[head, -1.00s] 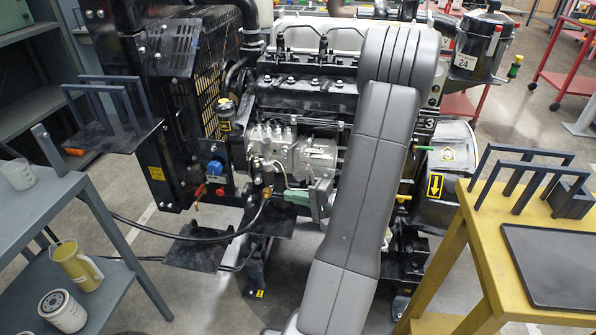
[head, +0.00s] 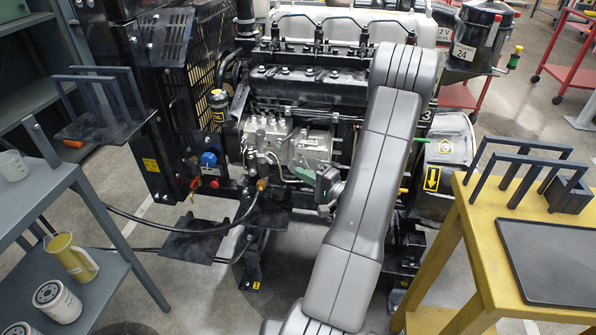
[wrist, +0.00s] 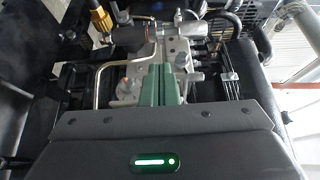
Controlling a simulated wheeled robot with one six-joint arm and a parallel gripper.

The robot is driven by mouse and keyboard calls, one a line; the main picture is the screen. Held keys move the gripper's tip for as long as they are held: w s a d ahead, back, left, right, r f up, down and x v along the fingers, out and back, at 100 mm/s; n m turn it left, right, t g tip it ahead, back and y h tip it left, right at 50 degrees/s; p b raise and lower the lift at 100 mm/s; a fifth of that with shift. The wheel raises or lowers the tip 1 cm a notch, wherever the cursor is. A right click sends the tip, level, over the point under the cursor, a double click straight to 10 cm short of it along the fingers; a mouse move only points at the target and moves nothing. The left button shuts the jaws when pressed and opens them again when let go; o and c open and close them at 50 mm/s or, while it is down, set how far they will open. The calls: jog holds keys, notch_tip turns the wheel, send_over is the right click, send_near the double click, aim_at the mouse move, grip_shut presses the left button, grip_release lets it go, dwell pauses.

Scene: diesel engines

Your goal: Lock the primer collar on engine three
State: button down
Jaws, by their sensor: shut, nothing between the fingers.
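Engine three (head: 305,92) stands in the middle of the head view, with a "3" on its right side. Its silver pump block (head: 275,138) is on the near side and also shows in the wrist view (wrist: 178,52). A brass fitting (head: 262,185) with a black hose sits below the pump. I cannot tell for sure which part is the primer collar. My gripper (head: 304,173) is shut and empty, just below and right of the pump. In the wrist view its green fingers (wrist: 155,85) are together, pointing at the metal fittings; contact with them cannot be told.
A yellow table (head: 466,222) with a dark tray (head: 560,262) stands at the right. A grey shelf cart (head: 45,215) at the left holds a yellow jug (head: 72,256) and a white filter (head: 56,299). My arm hides part of the engine's right side.

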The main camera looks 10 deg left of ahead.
send_near(268, 156)
jog(key=x, duration=0.4)
jog(key=shift+w+a+f, duration=0.15)
jog(key=shift+w+a, duration=0.05)
jog(key=shift+w, duration=0.05)
jog(key=shift+s, duration=0.1)
jog(key=shift+s+a+m+t+h+b, duration=0.15)
jog(key=shift+m+t+h+b, duration=0.15)
jog(key=shift+t+b, duration=0.15)
